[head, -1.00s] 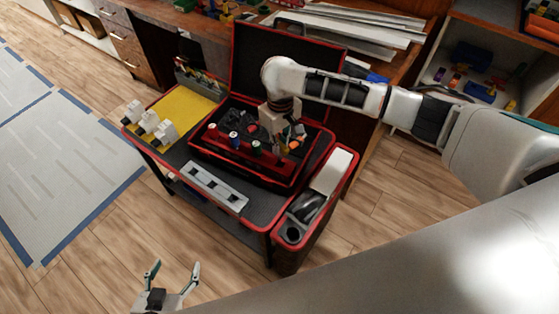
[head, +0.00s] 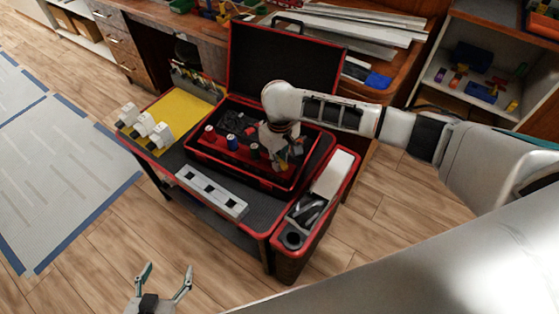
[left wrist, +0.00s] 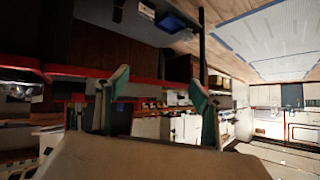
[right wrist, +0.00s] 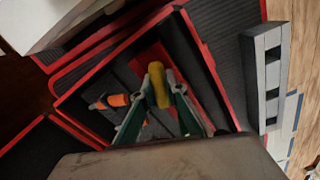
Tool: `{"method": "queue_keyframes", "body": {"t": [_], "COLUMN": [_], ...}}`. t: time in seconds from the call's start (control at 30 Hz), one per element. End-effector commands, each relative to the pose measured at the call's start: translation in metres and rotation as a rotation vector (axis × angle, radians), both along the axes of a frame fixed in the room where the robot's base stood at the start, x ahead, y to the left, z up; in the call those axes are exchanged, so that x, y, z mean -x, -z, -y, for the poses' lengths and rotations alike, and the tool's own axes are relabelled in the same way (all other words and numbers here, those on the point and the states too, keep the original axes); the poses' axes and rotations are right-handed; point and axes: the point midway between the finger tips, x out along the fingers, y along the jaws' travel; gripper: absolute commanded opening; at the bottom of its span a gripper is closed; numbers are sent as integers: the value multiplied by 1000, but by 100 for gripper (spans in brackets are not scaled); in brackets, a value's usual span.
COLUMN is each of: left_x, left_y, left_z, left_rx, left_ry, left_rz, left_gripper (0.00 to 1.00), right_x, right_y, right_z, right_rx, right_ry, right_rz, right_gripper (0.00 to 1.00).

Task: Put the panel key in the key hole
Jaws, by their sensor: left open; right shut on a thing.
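My right gripper (head: 288,160) reaches down into the open red-edged case (head: 195,152). In the right wrist view its fingers (right wrist: 166,85) are shut on a yellow handle (right wrist: 161,118), which appears to be the panel key. The handle is over a red strip in the case; I cannot tell whether it is lifted clear. In the head view the gripper hides it. I cannot make out the key hole for certain. My left gripper (head: 166,270) is open and empty, low in front of the cart; its spread fingers also show in the left wrist view (left wrist: 158,90).
Several coloured-topped pieces stand along the case's red strip, including a blue one (head: 231,142). A grey rail with square openings (head: 212,192) lies in front. White breakers (head: 145,124) stand on a yellow mat (head: 190,110). A red-rimmed side bin (head: 346,172) is at right.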

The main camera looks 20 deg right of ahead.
Motion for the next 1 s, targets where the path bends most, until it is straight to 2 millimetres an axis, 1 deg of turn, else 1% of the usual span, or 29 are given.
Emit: {"method": "queue_keyframes", "body": {"t": [0.03,0.07,0.1,0.4,0.5,0.57,0.67,0.8,1.0], "left_x": [0,0,1,8,11,10,6,4,10], "left_y": [0,0,1,6,7,2,-9,-23,-26], "left_z": [0,1,1,4,4,4,4,6,9], "left_rx": [1,1,1,5,4,5,11,25,36], "left_ry": [0,0,1,5,5,5,2,-1,-1], "left_rz": [0,-1,-3,-16,-20,-18,-8,-3,-19], "left_gripper": [67,67,67,67,67,67,67,67,67], "right_x": [0,0,0,0,0,-1,-2,-2,-1], "right_y": [0,0,0,0,-5,-14,-34,-64,-101], "right_z": [0,0,0,0,0,0,0,0,0], "right_rx": [0,0,0,-1,-1,-2,0,0,0], "right_ry": [0,-1,-1,0,-1,-1,-2,-2,-3], "right_rz": [0,0,0,0,1,4,8,8,4], "right_gripper": [20,28,29,29,29,29,29,29,29]}}
